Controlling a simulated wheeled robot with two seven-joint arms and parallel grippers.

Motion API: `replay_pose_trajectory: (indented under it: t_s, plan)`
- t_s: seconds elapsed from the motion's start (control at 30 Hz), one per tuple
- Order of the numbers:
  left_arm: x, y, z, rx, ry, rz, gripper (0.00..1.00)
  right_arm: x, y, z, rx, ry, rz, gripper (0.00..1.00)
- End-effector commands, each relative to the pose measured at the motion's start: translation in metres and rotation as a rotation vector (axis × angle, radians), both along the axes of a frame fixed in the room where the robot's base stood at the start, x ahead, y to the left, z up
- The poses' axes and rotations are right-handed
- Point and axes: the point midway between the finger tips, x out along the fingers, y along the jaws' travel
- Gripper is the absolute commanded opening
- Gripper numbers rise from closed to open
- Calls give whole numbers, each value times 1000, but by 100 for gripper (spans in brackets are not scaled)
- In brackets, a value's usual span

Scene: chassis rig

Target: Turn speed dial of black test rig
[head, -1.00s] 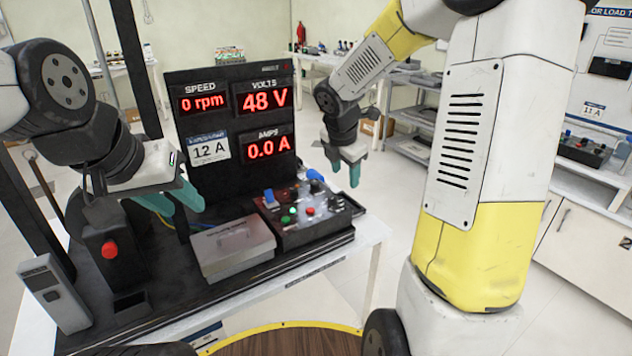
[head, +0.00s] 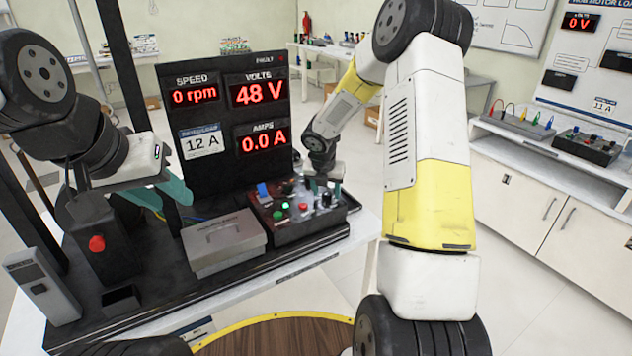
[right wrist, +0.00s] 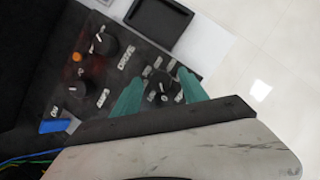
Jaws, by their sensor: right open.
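The black test rig (head: 225,75) shows 0 rpm, 48 V and 0.0 A. Its control box (head: 272,236) carries several knobs, a green button and a red button. My right gripper (head: 325,188) is low over the right part of this box. In the right wrist view its open green fingers (right wrist: 160,90) stand on either side of a black dial (right wrist: 163,91) with labels around it. I cannot tell whether they touch it. Two other black knobs (right wrist: 105,43) (right wrist: 77,91) lie to the left. My left gripper (head: 165,193) is open and empty beside the display panel.
A grey lidded box (head: 222,243) stands left of the control box. A black box with a red button (head: 97,243) and a grey handheld meter (head: 40,285) are at the left. Dark uprights (head: 140,75) stand near my left arm. The floor on the right is clear.

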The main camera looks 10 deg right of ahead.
Motion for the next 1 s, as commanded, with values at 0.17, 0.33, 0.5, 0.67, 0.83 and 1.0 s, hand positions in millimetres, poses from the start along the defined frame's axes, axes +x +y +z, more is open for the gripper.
replay_pose_trajectory:
  t_s: [0.17, 0.33, 0.5, 0.67, 0.83, 1.0]
  plan:
    - [0, 0, 0, 0, 0, 0, 36, 1, 0, -2, 0, -1, 0, 51]
    - [0, 0, 0, 0, 0, 0, 36, 1, 0, -1, 0, 0, -1, 37]
    - [0, 0, 0, 0, 0, 0, 36, 1, 0, -1, 0, 0, -1, 4]
    - [0, 0, 0, 0, 0, 0, 36, 1, 0, -1, 1, 0, -2, 0]
    - [0, 0, 0, 0, 0, 0, 36, 1, 1, -1, 1, -1, -24, 0]
    - [0, 0, 0, 0, 0, 0, 36, 1, 2, -1, 0, 0, -94, 0]
